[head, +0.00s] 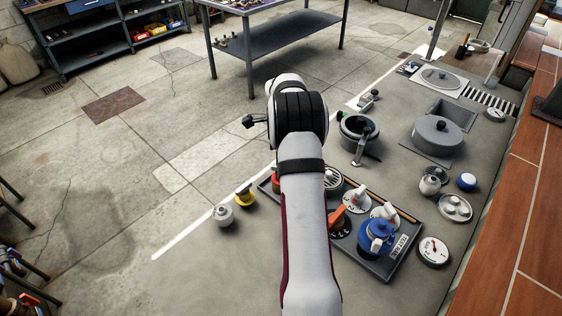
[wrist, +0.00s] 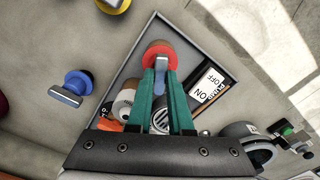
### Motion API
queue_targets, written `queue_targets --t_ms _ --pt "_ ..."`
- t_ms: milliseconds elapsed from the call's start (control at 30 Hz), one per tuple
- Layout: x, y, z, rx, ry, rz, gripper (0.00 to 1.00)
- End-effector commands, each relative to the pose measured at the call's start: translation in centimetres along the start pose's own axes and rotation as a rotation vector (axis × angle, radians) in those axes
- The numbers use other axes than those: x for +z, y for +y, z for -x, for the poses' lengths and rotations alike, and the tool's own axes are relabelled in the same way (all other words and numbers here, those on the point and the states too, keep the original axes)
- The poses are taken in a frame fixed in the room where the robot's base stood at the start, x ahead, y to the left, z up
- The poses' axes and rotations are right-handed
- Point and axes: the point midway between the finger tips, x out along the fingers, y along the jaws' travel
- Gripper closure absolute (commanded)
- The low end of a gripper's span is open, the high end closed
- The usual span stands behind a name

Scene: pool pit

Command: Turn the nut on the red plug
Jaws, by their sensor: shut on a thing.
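The red plug (wrist: 158,50) shows in the wrist view as a round red piece at the inner corner of a dark tray. A grey-blue nut (wrist: 160,76) stands on it between the teal fingers of my gripper (wrist: 160,73). The fingertips are closed on the nut, close above the red top. In the head view a small part of the red plug (head: 276,179) shows at the left edge of my arm. My arm hides the nut and my gripper there.
The tray (head: 397,268) also holds dials, an orange-handled knob (head: 338,219) and a blue pot-like piece (head: 376,237). A yellow plug (head: 244,196) and a pale plug (head: 222,215) stand left of it. Pots stand to the right.

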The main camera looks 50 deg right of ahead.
Motion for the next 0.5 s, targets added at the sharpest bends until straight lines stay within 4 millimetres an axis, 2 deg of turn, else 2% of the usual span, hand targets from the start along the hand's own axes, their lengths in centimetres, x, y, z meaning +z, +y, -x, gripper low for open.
queue_targets --t_ms 500 --pt "0.02 -0.02 0.02 0.0 -0.001 -0.485 1.0"
